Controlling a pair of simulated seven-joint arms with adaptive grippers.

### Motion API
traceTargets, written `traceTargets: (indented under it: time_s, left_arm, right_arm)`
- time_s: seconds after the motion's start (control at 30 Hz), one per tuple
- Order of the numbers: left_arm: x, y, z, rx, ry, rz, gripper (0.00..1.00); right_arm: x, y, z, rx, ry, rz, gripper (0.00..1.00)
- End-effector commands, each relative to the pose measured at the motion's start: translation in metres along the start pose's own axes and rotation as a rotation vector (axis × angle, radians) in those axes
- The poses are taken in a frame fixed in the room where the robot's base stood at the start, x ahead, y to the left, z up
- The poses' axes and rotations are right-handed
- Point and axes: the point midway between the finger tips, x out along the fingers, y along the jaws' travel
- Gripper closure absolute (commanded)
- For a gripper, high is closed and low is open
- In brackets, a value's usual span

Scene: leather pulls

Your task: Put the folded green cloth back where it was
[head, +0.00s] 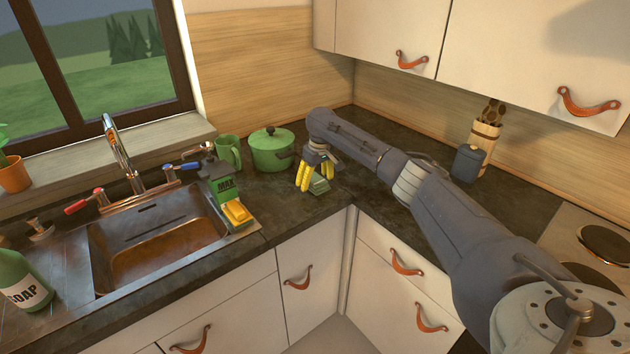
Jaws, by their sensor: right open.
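My left gripper is out of view.
A green lidded pot (271,152) and a green mug (229,152) stand left of the gripper. A dark jar (467,163) stands right, behind my arm. Cabinets hang above.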

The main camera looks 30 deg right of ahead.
Motion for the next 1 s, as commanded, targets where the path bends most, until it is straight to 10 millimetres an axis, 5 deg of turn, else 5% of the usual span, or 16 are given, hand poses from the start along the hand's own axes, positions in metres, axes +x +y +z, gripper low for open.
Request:
traceTargets:
  time_s: [0.7,1.0]
  left_arm:
    - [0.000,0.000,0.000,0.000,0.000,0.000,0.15]
    - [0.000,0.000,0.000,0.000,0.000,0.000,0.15]
  right_arm:
    - [-0.105,0.001,-0.001,-0.001,0.003,0.002,0.22]
    - [-0.121,0.000,0.000,-0.001,0.000,0.001,0.22]
